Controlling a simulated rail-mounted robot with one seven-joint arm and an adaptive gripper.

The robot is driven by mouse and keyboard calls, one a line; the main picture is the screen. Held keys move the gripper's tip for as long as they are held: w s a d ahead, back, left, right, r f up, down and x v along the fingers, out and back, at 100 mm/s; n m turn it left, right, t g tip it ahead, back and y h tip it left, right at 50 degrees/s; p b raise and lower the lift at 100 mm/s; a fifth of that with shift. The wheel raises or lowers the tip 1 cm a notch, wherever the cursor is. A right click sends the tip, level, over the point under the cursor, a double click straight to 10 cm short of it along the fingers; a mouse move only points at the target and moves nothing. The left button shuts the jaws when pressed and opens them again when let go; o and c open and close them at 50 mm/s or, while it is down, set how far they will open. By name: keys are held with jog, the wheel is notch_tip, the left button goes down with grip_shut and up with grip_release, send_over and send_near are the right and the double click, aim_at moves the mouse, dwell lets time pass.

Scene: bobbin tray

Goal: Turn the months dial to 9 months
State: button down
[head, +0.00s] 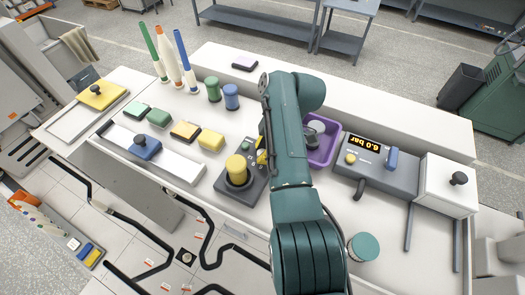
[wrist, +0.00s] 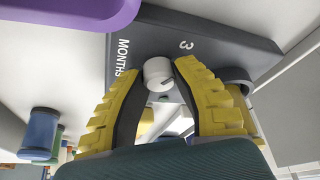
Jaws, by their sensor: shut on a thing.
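The months dial (wrist: 158,72) is a small pale round knob on a dark grey panel (wrist: 215,35), seen in the wrist view. White "MONTHS" lettering and a "3" are printed beside it. A dark mark shows on the knob, but I cannot tell which number it points at. The other numbers are hidden or out of view. My gripper (wrist: 160,80) has its yellow ribbed fingers shut on the dial, one on each side. In the head view my gripper (head: 262,157) is mostly hidden by my arm, at the dark grey device (head: 222,187) holding a yellow cylinder (head: 237,168).
A purple bin (head: 322,155) stands right of my arm, close to the gripper. Green and blue bobbins (head: 231,97) stand behind. Yellow and green blocks lie to the left.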

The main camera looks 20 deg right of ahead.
jog(key=shift+f, duration=0.15)
jog(key=m+t, duration=0.1)
jog(key=m, duration=0.2)
jog(key=shift+a+h, duration=0.1)
jog(key=shift+h, duration=0.2)
jog(key=m, duration=0.2)
jog(key=m+t+h, duration=0.1)
jog(key=m, duration=0.1)
jog(key=shift+m+t, duration=0.3)
jog(key=shift+m, duration=0.1)
jog(key=m+h, duration=0.2)
jog(key=m, duration=0.2)
jog(key=shift+m+h, duration=0.6)
jog(key=shift+m, duration=1.1)
jog(key=shift+f, duration=0.1)
jog(key=c, duration=0.8)
grip_release()
